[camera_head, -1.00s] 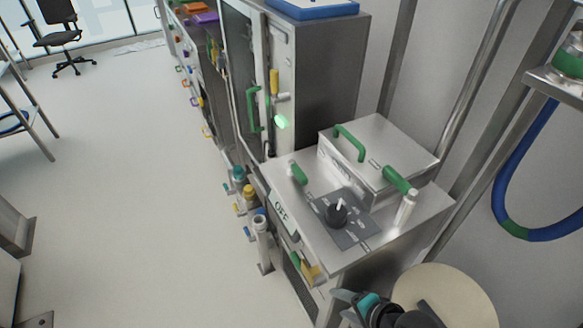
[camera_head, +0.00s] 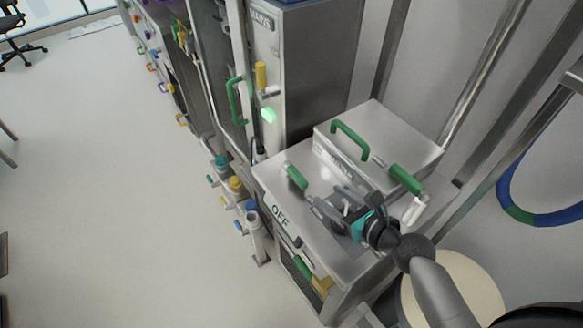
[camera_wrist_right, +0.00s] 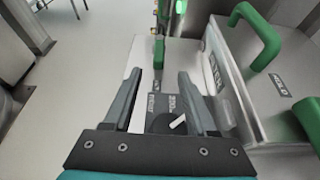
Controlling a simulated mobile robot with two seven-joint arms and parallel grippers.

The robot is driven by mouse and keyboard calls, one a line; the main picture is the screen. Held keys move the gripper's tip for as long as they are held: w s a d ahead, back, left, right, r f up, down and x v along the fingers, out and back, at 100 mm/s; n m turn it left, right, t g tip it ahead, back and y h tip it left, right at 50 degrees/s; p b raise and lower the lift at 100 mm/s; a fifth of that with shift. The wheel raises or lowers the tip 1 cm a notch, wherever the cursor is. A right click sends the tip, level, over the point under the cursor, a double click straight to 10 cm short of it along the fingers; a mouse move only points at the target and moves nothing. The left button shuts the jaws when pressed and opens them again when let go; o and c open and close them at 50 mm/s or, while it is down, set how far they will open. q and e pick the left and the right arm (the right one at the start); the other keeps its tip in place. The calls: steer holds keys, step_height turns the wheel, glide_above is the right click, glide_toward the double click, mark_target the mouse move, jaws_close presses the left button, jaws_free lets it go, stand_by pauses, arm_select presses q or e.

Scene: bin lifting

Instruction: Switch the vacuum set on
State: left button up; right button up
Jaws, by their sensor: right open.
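The vacuum set is a steel unit (camera_head: 305,248) with a label reading OFF (camera_head: 280,218) on its front edge. Its dark rotary knob with a white pointer shows in the right wrist view (camera_wrist_right: 165,123), on a dark lettered panel (camera_wrist_right: 160,98). My right gripper (camera_head: 338,205) is over this panel and largely hides the knob in the head view. In the right wrist view the gripper's two fingers (camera_wrist_right: 160,78) are apart, with the knob in the gap between them. I cannot tell whether either finger touches it. My left gripper is not in view.
A steel box lid with a green handle (camera_head: 350,138) stands behind the panel. Green levers flank the panel, one at the left (camera_head: 296,177) and one at the right (camera_head: 405,179). A tall cabinet (camera_head: 325,60) stands behind.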

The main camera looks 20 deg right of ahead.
mark_target(299, 176)
steer(key=x, duration=0.3)
steer(key=shift+w+a+f+b, duration=0.1)
steer(key=shift+w+f+b, duration=0.1)
steer(key=shift+b, duration=0.1)
steer(key=b+x, duration=0.3)
steer(key=x, duration=0.8)
steer(key=shift+f, duration=0.1)
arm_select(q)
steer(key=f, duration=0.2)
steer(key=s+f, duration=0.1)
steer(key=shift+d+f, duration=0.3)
arm_select(e)
steer(key=shift+a, duration=0.1)
steer(key=shift+c, duration=0.3)
jaws_close()
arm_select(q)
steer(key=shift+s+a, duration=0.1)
